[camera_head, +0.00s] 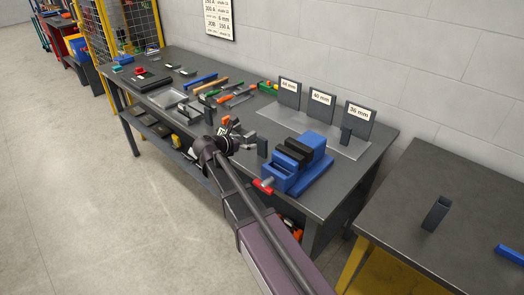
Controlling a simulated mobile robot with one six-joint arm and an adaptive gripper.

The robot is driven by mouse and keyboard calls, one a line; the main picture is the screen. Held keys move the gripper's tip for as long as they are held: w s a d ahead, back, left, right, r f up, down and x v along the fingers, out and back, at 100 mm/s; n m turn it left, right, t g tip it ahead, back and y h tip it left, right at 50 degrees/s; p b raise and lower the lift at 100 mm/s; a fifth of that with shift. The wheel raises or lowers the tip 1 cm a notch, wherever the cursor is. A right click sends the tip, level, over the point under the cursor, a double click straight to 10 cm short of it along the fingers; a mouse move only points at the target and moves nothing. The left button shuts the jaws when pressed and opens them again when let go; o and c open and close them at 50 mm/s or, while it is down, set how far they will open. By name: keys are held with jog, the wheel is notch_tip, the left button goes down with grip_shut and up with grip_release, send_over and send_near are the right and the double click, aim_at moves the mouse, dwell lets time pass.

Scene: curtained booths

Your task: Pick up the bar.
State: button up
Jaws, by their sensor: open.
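One bar (262,147) stands at the workbench's front, just right of my gripper (248,141). My gripper is open and low over the bench; its fingers are small here, and I cannot tell whether they touch that bar. A bar (209,115) stands left of my gripper. One more bar (435,214) stands on the separate right table (465,200).
A blue vise (302,164) with black jaws and a red handle end (263,185) sits right of my gripper. Files and hand tools (210,85) lie behind it on the bench. A blue piece (510,254) lies on the right table. The floor at left is clear.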

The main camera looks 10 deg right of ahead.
aim_at(261, 141)
jog(key=shift+b+x, duration=0.5)
jog(key=shift+x, duration=1.45)
jog(key=shift+s+b+x, duration=0.15)
jog(key=shift+b+x, duration=0.35)
jog(key=shift+x, duration=0.5)
jog(key=shift+s+b+x, duration=0.15)
jog(key=shift+b+x, duration=0.3)
jog(key=shift+x, duration=1.35)
jog(key=shift+r, duration=0.1)
jog(key=c, duration=1.4)
